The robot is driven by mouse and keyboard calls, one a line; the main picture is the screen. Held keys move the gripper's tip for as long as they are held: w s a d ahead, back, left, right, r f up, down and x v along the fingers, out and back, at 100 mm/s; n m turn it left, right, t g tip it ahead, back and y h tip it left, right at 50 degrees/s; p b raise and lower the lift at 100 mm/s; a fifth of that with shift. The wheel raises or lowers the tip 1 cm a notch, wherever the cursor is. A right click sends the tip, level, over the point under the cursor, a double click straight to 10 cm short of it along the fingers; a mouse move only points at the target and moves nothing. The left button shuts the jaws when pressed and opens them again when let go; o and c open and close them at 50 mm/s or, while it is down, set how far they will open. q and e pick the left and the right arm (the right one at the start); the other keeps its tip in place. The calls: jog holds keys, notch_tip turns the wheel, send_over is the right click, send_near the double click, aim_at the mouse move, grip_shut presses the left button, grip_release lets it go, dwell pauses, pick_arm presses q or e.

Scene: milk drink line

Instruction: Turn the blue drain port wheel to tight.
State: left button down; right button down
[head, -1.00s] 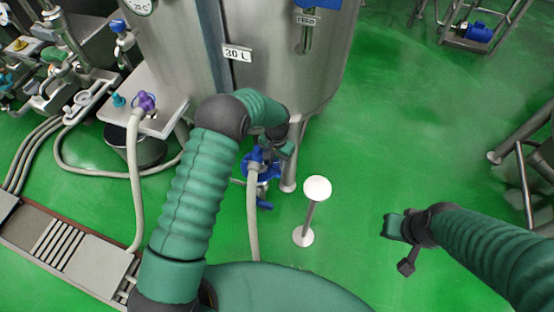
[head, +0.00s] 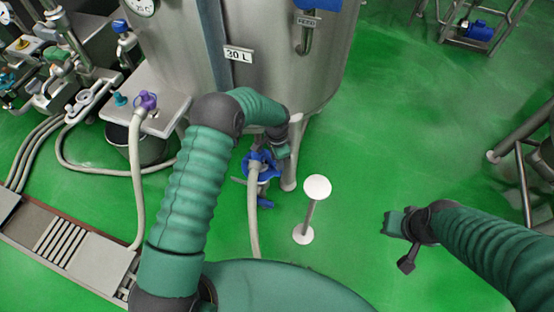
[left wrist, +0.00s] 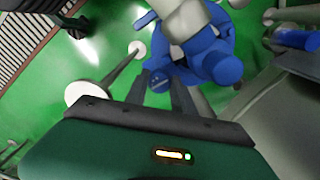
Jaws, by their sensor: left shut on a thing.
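The blue drain port wheel (head: 262,168) is low at the front of the steel tank, at the top of a pale hose. My left gripper (head: 272,154) reaches it from above, and my wrist partly hides it. In the left wrist view, the blue wheel (left wrist: 222,40) spreads beyond the fingertips. My left gripper (left wrist: 164,88) is shut on a small blue part of it between the two dark fingers. My right gripper (head: 388,224) is apart, over bare floor at the right; its finger gap is not clear.
The steel tank (head: 270,70), labelled 30 L, stands behind the port. A white-topped post (head: 317,187) stands close to the right of the port. A side table (head: 165,115) with a purple hose fitting (head: 148,101) is at left.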

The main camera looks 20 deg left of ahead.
pick_arm(q)
jog(key=shift+w+r, duration=0.1)
jog(key=shift+w, duration=0.1)
jog(key=c, duration=1.4)
grip_release()
jog(key=o, duration=0.3)
jog(key=shift+s, duration=0.1)
jog(key=shift+o, duration=0.2)
notch_tip(320, 180, up, 17)
jog(key=p, duration=0.1)
jog(key=shift+f, duration=0.2)
